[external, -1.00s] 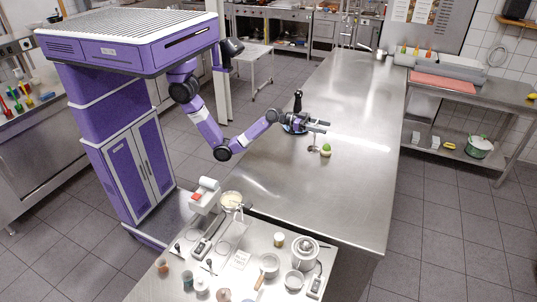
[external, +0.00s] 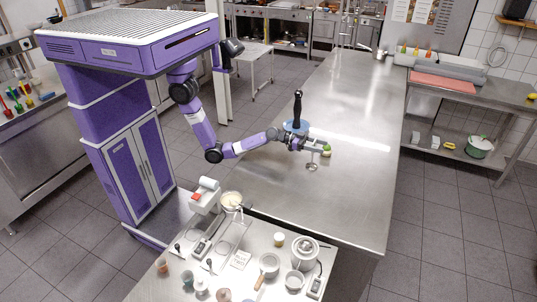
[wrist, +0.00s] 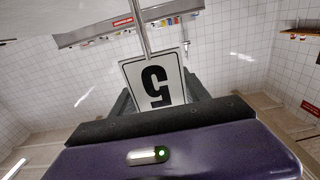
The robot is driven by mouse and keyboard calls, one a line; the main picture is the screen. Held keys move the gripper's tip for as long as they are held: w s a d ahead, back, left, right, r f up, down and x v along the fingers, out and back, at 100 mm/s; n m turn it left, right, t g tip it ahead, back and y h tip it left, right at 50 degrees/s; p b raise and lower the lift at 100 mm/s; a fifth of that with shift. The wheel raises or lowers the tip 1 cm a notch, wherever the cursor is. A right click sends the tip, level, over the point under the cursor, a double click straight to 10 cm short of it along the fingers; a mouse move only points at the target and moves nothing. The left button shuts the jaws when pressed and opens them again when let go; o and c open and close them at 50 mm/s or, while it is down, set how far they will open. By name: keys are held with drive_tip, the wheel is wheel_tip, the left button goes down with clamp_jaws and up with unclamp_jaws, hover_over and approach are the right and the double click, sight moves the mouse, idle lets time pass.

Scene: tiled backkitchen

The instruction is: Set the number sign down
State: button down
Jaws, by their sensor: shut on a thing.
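My gripper is shut on the sign, over the long steel counter (external: 330,205). I cannot tell whether the base touches the counter. The card is too small to read in the external view.
A blue item with a tall black handle (external: 298,108) stands behind my wrist. The counter's near part is clear. A side table (external: 205,278) in front holds pots, jars and scales.

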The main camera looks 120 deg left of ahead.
drive_tip(key=shift+f, duration=0.1)
drive_tip(key=c, duration=0.5)
unclamp_jaws()
drive_tip(key=shift+r, duration=0.25)
drive_tip(key=shift+s+f+b, duration=0.1)
drive_tip(key=shift+s+b, duration=0.9)
drive_tip(key=shift+s, duration=5.05)
